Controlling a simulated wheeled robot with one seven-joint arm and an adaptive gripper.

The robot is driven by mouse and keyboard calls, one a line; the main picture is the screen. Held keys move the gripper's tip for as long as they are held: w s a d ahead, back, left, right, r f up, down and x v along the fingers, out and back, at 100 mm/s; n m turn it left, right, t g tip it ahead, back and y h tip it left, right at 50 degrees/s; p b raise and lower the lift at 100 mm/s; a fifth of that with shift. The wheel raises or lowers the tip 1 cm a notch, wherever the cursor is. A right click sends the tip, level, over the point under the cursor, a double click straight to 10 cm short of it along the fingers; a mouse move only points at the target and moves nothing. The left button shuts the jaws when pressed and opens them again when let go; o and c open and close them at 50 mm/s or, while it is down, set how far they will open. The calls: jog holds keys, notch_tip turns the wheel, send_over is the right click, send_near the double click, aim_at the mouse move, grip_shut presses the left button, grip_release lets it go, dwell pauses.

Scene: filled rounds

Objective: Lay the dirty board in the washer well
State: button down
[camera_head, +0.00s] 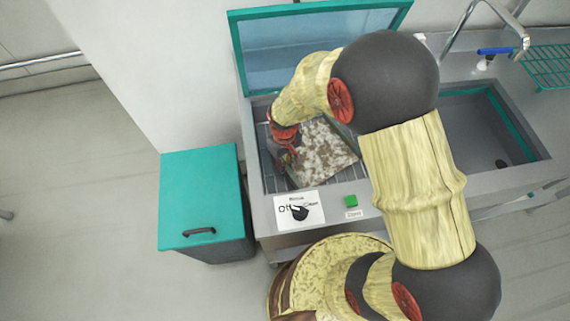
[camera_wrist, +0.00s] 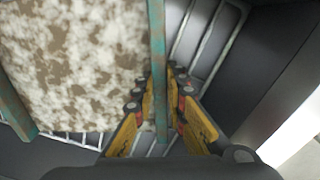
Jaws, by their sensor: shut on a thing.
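The dirty board (camera_head: 322,148) is pale with brown blotches and sits in the mouth of the washer well (camera_head: 270,165), tilted in the head view. In the wrist view the blotched board (camera_wrist: 75,60) fills the upper left, with a teal edge strip (camera_wrist: 158,65) running down to my gripper. My gripper (camera_wrist: 163,105) is shut on that teal edge, one yellow finger on each side. In the head view my gripper (camera_head: 287,147) is at the board's left edge. The wire rack (camera_wrist: 205,40) of the well shows below. Whether the board touches the rack I cannot tell.
The washer's teal-framed clear lid (camera_head: 320,45) stands open behind the well. A dial panel (camera_head: 300,210) and green button (camera_head: 351,201) are on the front. A teal-lidded bin (camera_head: 200,195) stands left; a sink (camera_head: 480,125) and green rack (camera_head: 552,65) are right.

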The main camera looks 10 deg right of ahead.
jog(key=c, duration=1.8)
grip_release()
jog(key=s+d+r+m+t+p, duration=0.1)
jog(key=s+d+r+p, duration=0.15)
jog(key=r, duration=1.15)
jog(key=s+d+r+m+t+p, duration=0.1)
jog(key=d+r, duration=0.2)
jog(key=r, duration=1)
jog(key=s+d+r+m+t, duration=0.1)
jog(key=s+r, duration=0.2)
jog(key=s, duration=0.1)
jog(key=s+d+r+t, duration=0.1)
jog(key=s+d+r, duration=0.1)
jog(key=s+r, duration=0.2)
jog(key=s+d+r+m+t, duration=0.1)
jog(key=s+d+r, duration=0.1)
jog(key=s+r, duration=0.2)
jog(key=shift+s+m+t, duration=0.15)
jog(key=shift+m+t, duration=0.15)
